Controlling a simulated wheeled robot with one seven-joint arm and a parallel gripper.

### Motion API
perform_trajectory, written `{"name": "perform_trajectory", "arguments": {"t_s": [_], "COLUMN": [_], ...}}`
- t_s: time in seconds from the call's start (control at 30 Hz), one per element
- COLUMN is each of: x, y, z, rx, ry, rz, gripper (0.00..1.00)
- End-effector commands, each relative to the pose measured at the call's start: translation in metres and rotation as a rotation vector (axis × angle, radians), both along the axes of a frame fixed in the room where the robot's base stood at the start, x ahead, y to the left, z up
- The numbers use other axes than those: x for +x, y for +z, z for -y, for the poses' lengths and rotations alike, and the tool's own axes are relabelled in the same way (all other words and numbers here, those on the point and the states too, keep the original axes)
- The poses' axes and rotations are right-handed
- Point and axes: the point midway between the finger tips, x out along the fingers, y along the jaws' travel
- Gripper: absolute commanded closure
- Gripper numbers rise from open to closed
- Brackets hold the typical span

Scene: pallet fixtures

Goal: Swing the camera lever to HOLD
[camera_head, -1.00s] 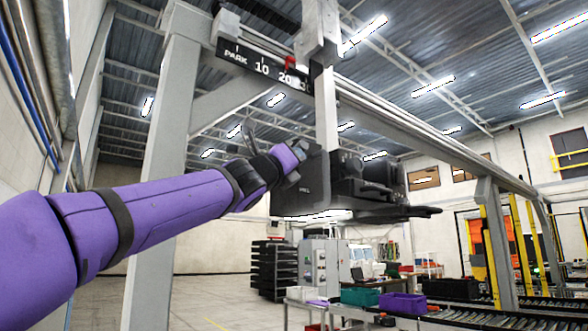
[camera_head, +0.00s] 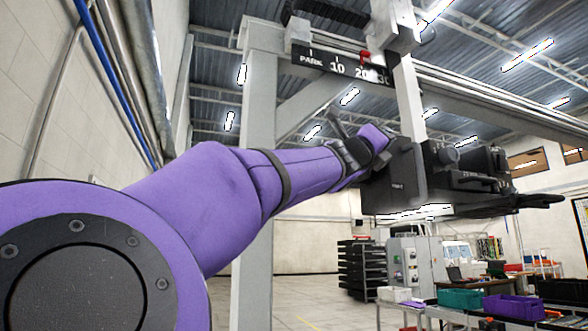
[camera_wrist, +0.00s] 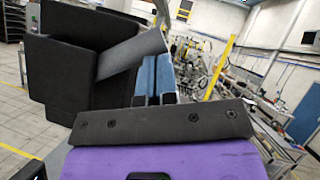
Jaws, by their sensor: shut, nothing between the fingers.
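The black camera unit (camera_head: 470,180) hangs from a grey upright post (camera_head: 408,100) under the overhead beam. My gripper (camera_head: 386,150) is at the left side of this unit in the head view; its fingers are hard to make out there. In the wrist view my blue fingers (camera_wrist: 153,82) are together with nothing held between them. A black housing (camera_wrist: 70,75) with a grey bar (camera_wrist: 136,55) across it lies left of and close to the fingers. I cannot tell if they touch. No lever or HOLD mark can be clearly made out.
A scale plate (camera_head: 340,66) reading PARK, 10, 20 with a red pointer (camera_head: 365,57) is on the beam. A grey column (camera_head: 255,190) stands behind my arm. Below are a black rack (camera_head: 360,268), a teal bin (camera_head: 461,298) and a purple bin (camera_head: 514,307).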

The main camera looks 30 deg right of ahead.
Motion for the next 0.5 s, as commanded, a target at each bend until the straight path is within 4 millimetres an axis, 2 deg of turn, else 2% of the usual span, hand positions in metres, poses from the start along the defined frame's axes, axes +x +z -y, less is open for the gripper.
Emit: {"name": "perform_trajectory", "arguments": {"t_s": [0.3,0.5], "x": [0.001,0.0], "y": [0.002,-0.012], "z": [-0.005,-0.026], "rx": [-0.008,-0.005], "ry": [0.003,0.004], "rz": [0.001,0.001], "gripper": [1.0,1.0]}}
